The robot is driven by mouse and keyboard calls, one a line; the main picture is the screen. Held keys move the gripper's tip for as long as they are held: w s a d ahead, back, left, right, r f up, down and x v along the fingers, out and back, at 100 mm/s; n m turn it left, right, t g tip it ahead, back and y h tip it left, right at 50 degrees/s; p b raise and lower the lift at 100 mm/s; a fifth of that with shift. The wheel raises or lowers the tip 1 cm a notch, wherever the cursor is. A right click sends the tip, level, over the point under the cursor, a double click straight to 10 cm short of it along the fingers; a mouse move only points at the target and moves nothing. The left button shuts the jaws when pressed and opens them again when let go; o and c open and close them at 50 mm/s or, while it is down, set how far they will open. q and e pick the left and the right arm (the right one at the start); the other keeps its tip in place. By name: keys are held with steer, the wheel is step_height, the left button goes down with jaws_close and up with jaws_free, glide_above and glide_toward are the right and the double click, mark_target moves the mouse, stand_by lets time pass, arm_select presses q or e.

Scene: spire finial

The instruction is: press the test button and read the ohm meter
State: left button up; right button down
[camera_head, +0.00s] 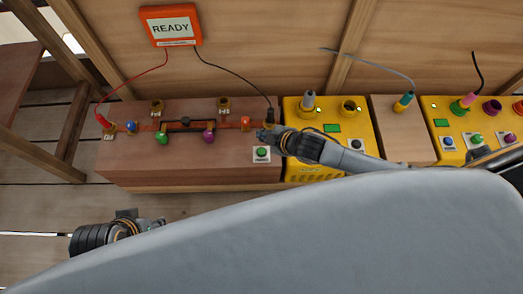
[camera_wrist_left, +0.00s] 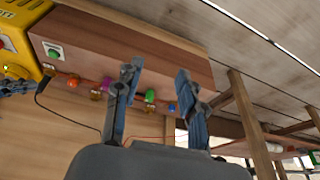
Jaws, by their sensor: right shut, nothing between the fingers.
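The ohm meter (camera_head: 170,27) is an orange box on the back wall, and its screen reads READY. A red lead runs from it to a terminal (camera_head: 108,130) at the bench's left end, and a black lead to a terminal (camera_head: 270,115) at the right. The green test button (camera_head: 262,152) sits on a white plate at the bench front; it also shows in the left wrist view (camera_wrist_left: 55,54). My right gripper (camera_head: 264,136) is shut and empty, just behind the button in the picture. Contact is not visible. My left gripper (camera_wrist_left: 156,75) is open and empty, low left in the head view (camera_head: 150,222).
The wooden bench (camera_head: 190,171) carries several coloured knobs and brass terminals. A yellow box (camera_head: 313,172) with sockets adjoins it on the right, and another yellow unit (camera_head: 445,128) stands farther right. My grey body fills the lower foreground. Wooden posts stand at the left.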

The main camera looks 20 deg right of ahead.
mark_target(263, 153)
arm_select(q)
steer(key=shift+w, duration=0.1)
steer(key=w+d+r+t+h+b, duration=0.2)
steer(key=w+d+r+t, duration=0.1)
steer(key=w+r+t, duration=0.4)
steer(key=w+d+r+t+h+b, duration=0.1)
steer(key=w+d+r+t+b, duration=0.25)
steer(key=w, duration=0.45)
arm_select(e)
step_height(263, 153, down, 4)
steer(key=shift+r+p, duration=0.1)
steer(key=shift+p, duration=0.25)
steer(key=shift+f+b, duration=0.85)
steer(key=shift+b, duration=0.2)
step_height(263, 153, down, 3)
steer(key=shift+b, duration=1.05)
arm_select(q)
steer(key=s+r+t+h, duration=0.2)
steer(key=r+t, duration=0.4)
steer(key=r, duration=0.2)
steer(key=s+r+m+t+h, duration=0.1)
steer(key=r+t+h, duration=0.1)
steer(key=r+t, duration=0.4)
steer(key=shift+s+d+r, duration=0.35)
steer(key=shift+s+r, duration=0.05)
steer(key=shift+r, duration=1.35)
arm_select(e)
steer(key=shift+f, duration=0.2)
